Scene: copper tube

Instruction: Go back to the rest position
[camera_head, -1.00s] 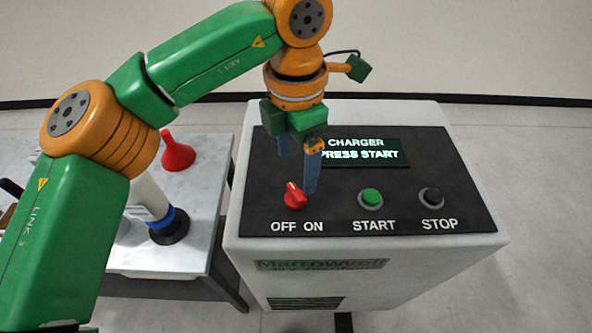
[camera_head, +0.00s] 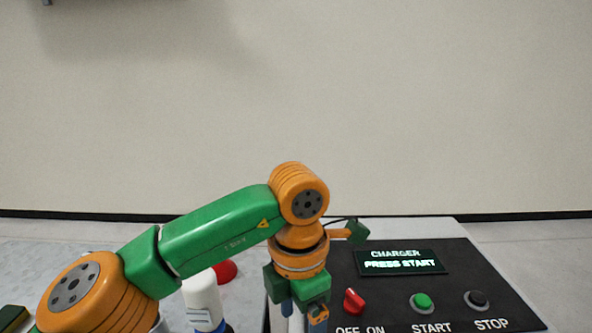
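My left gripper (camera_head: 303,315) hangs downward at the left edge of the charger panel (camera_head: 460,265), left of the red OFF/ON knob (camera_head: 354,302). Its two blue fingers are apart with nothing seen between them; their tips are near the bottom edge of the picture. It appears clear of the knob. The display (camera_head: 402,262) reads "CHARGER PRESS START". The green START button (camera_head: 422,302) and the black STOP button (camera_head: 477,300) sit to the right of the knob. My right gripper is not in view.
Left of the charger, partly behind my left arm, are a white bottle-like object (camera_head: 203,300) and a red object (camera_head: 225,271). A dark green and yellow item (camera_head: 12,317) is at the lower left corner. A bare wall fills the upper view.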

